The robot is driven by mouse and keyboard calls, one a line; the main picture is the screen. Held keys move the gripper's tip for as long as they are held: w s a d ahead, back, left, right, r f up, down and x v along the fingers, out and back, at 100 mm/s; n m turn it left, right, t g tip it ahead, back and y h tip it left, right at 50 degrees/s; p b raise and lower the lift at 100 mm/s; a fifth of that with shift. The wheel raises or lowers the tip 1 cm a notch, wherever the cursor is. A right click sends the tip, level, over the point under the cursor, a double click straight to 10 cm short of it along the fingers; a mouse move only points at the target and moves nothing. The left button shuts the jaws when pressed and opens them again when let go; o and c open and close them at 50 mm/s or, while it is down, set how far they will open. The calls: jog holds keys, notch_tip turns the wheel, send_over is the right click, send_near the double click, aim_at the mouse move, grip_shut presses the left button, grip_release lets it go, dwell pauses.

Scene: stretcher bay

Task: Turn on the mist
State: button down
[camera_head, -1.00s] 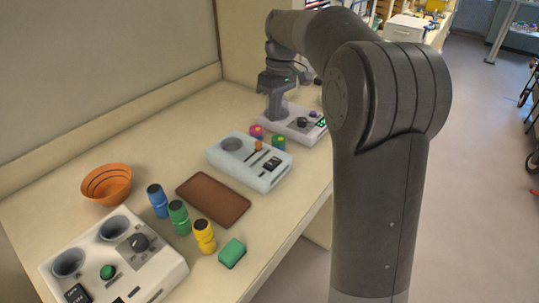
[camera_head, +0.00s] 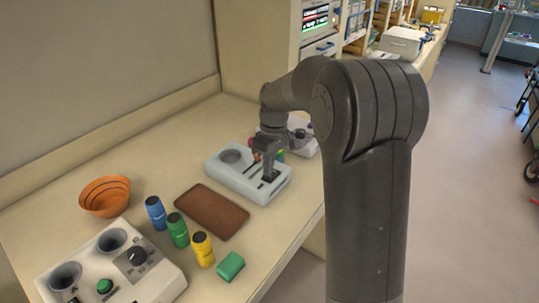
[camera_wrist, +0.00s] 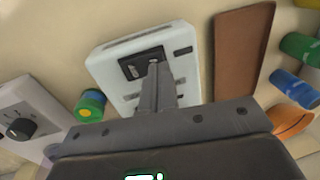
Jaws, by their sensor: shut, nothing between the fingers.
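A pale blue box (camera_head: 228,174) stands on the bench; it also shows in the wrist view (camera_wrist: 107,72). No label for mist is legible. My gripper (camera_head: 269,177) is shut and points down over the box's right part. In the wrist view its closed fingertips (camera_wrist: 154,64) overlap one half of the black switch. I cannot tell whether they touch or press it. The gripper hides much of the switch and lever in the head view.
A brown mat (camera_head: 211,211), blue (camera_head: 155,212), green (camera_head: 178,230) and yellow (camera_head: 203,249) bottles, a green block (camera_head: 230,266) and an orange bowl (camera_head: 105,197) are nearer. A white control box (camera_head: 70,285) is front left. Another white box (camera_wrist: 30,110) stands behind.

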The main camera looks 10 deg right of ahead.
jog(key=shift+f, duration=0.2)
jog(key=shift+s+a+f, duration=0.1)
jog(key=shift+a+f, duration=0.05)
jog(key=shift+f, duration=0.05)
dwell(0.5)
jog(key=shift+w+d+r, duration=0.3)
jog(key=shift+w+d, duration=0.25)
jog(key=shift+d, duration=0.05)
notch_tip(320, 180, up, 14)
jog(key=s+a, duration=0.1)
jog(key=shift+s+a, duration=0.3)
